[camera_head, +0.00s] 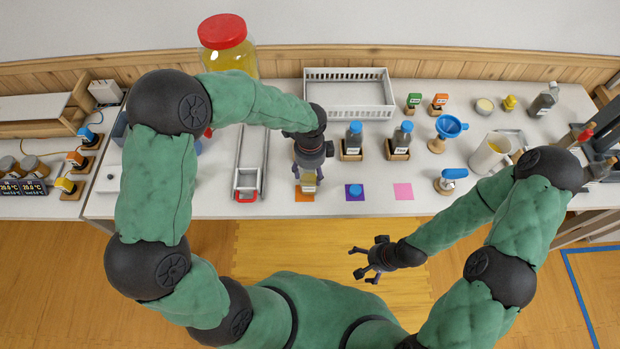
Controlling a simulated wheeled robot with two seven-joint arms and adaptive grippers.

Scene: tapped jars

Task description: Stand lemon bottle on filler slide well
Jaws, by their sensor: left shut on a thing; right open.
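My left gripper (308,174) reaches down from above and is shut on a small bottle with a pale yellow body (309,185), which I take to be the lemon bottle. The bottle is at the orange square (304,195) near the table's front edge; I cannot tell whether it touches the square. The gripper hides its top. What looks like the filler slide, a pair of metal rails with a red front end (246,197), lies to the left of the bottle. My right gripper (365,263) is open and empty in front of the table.
A big red-lidded jar of yellow liquid (226,60) stands behind the rails. Two blue-capped bottles (354,140) (402,139) stand in wooden holders. A white basket (348,95) is behind.

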